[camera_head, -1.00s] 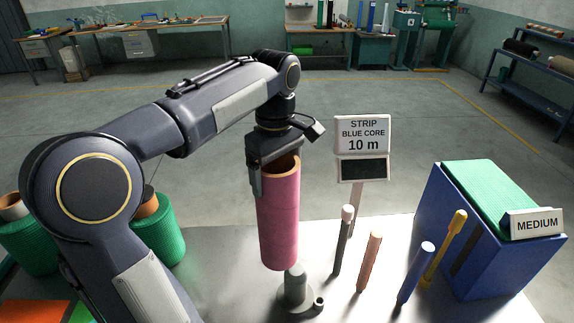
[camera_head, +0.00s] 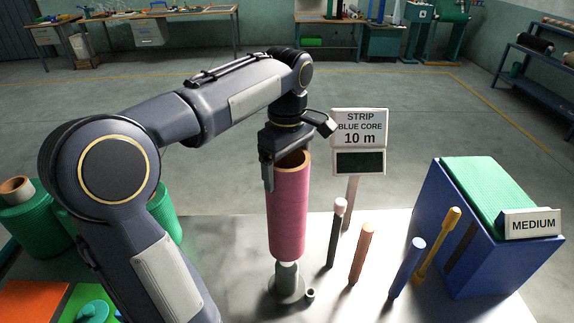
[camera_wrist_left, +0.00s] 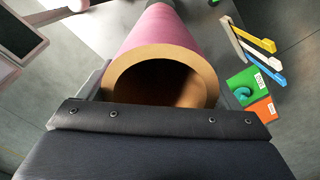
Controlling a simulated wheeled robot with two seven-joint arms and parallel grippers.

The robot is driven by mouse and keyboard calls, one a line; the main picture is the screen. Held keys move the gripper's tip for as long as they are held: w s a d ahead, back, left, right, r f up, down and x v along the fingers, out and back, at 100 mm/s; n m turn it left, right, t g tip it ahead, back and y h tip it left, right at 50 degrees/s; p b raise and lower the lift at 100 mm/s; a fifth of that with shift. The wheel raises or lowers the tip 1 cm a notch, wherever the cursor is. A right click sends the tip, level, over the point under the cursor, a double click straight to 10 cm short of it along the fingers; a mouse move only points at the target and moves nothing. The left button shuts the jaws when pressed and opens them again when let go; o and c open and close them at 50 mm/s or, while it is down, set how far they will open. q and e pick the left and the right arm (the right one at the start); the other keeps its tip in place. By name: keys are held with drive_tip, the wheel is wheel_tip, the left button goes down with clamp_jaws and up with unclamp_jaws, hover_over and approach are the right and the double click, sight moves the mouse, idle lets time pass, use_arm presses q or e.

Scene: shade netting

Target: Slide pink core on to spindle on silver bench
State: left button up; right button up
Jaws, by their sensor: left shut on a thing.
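The pink core (camera_head: 288,212) is a hollow tube with a tan inner wall, held upright. My left gripper (camera_head: 279,168) is shut on its upper rim. In the left wrist view the core (camera_wrist_left: 158,35) runs away from the gripper, its open end facing the camera. The spindle (camera_head: 287,277) is a grey post on a round base on the silver bench (camera_head: 240,293). The core's lower end is at the top of the spindle. Whether the post is inside the core I cannot tell. My right gripper is not in view.
A sign (camera_head: 359,129) reading "STRIP BLUE CORE 10 m" stands behind. Several upright rods, including a blue one (camera_head: 408,267), stand right of the spindle. A blue box (camera_head: 500,262) with green netting is at the right. Green rolls (camera_head: 30,222) are at the left.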

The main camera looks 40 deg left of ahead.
use_arm(q)
drive_tip(key=shift+f+b, duration=6.55)
drive_tip(key=shift+f, duration=3.25)
drive_tip(key=o, duration=1.7)
wheel_tip(320, 180, up, 8)
drive_tip(key=shift+f+p, duration=0.1)
drive_tip(key=shift+p, duration=0.2)
